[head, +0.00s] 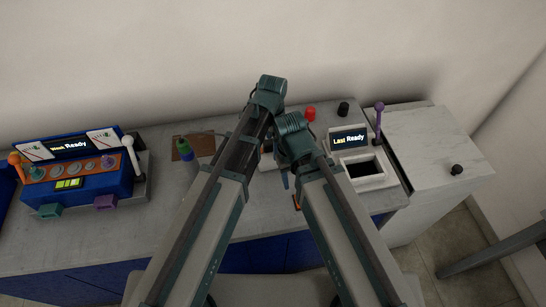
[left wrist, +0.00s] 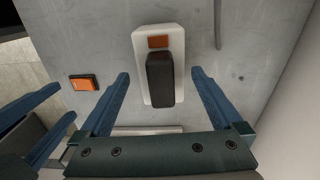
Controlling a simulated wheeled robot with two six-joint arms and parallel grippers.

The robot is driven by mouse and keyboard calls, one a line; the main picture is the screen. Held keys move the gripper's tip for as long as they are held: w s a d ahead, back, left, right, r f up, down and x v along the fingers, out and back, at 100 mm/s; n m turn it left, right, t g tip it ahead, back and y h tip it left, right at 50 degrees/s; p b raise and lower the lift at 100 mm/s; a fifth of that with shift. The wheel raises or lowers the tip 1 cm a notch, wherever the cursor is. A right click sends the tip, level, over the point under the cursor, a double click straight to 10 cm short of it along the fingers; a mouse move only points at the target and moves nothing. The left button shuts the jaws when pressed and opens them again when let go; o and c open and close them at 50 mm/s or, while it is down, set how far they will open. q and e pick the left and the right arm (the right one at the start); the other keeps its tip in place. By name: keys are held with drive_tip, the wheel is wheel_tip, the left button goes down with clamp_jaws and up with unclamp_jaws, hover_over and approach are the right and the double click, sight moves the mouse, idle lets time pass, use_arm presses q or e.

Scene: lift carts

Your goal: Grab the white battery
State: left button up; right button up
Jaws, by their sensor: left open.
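In the left wrist view, a white block with an orange label and a black bar, which looks like the white battery (left wrist: 139,65), lies on the grey counter. My left gripper (left wrist: 160,73) is open, its blue fingertips on either side of the block's lower half with gaps on both sides. Its height above the block is hard to tell. In the head view my arms hide most of this spot. Two spread blue fingers of my right gripper (left wrist: 64,102) show at the lower left of the wrist view, with nothing between them.
A small orange and black box (left wrist: 83,83) lies left of the block. On the counter stand a blue console (head: 100,185), a green-topped bottle (head: 191,148), a red knob (head: 310,113) and a white station (head: 368,183) with a screen. The wall runs behind.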

use_arm(q)
wheel_tip(320, 180, down, 4)
drive_tip(key=shift+w+r+b, duration=0.1)
drive_tip(key=shift+r+b, duration=0.1)
drive_tip(key=shift+b, duration=1.05)
use_arm(e)
wheel_tip(320, 180, down, 4)
drive_tip(key=shift+r, duration=0.25)
use_arm(q)
drive_tip(key=shift+r, duration=0.1)
use_arm(e)
drive_tip(key=shift+r, duration=0.1)
use_arm(q)
clamp_jaws()
